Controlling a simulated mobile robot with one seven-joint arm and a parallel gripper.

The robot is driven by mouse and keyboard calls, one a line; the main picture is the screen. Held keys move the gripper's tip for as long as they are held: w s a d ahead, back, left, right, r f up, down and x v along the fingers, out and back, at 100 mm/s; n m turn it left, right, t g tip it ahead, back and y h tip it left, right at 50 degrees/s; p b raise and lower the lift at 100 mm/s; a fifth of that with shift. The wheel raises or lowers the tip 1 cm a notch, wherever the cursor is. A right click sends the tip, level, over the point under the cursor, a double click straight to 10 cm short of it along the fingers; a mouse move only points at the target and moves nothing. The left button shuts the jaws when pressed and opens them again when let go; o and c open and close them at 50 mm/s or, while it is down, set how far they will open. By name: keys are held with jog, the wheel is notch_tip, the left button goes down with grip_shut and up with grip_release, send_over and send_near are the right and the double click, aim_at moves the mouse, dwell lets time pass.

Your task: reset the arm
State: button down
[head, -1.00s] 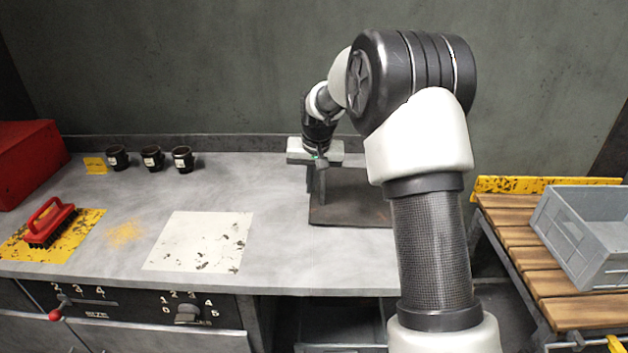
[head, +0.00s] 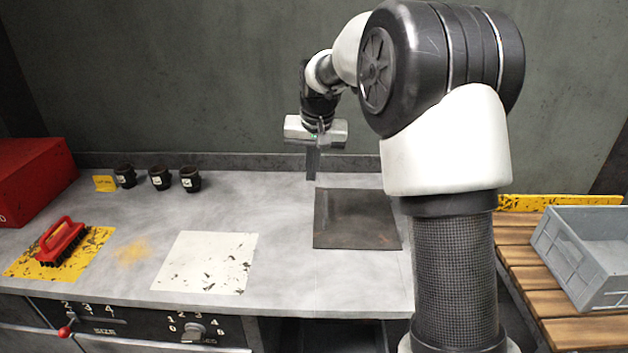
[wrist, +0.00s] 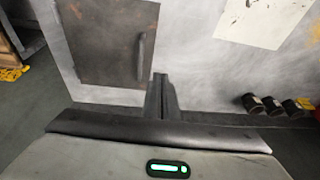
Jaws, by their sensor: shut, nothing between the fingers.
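My gripper (head: 312,178) hangs pointing down above the back of the bench, at the back left of the dark square plate (head: 357,220). Its fingers are together with nothing between them. In the wrist view the closed fingers (wrist: 159,85) show over the grey bench top, beside the dark plate (wrist: 105,45). A thin bar-like mark or handle (wrist: 142,58) lies along one edge of that plate; I cannot tell which it is.
Three dark cups (head: 160,178) stand at the back left near a yellow card (head: 104,183). A red brush (head: 61,241) sits on a yellow mat. A white sheet (head: 205,262) lies mid-bench. A grey crate (head: 590,260) stands on the slatted table at right.

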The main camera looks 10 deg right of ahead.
jog(key=s+d+r+n+t, duration=0.1)
jog(key=s+r, duration=0.4)
jog(key=s, duration=0.4)
jog(key=s+d+r, duration=0.1)
jog(key=s+r, duration=0.4)
jog(key=s, duration=0.5)
jog(key=s+f+n+t, duration=0.1)
jog(key=s+f, duration=0.1)
jog(key=s, duration=0.6)
jog(key=s+f, duration=0.2)
jog(key=s, duration=0.7)
notch_tip(320, 180, up, 14)
jog(key=p, duration=1.3)
jog(key=shift+w+d, duration=0.25)
jog(key=shift+d, duration=0.1)
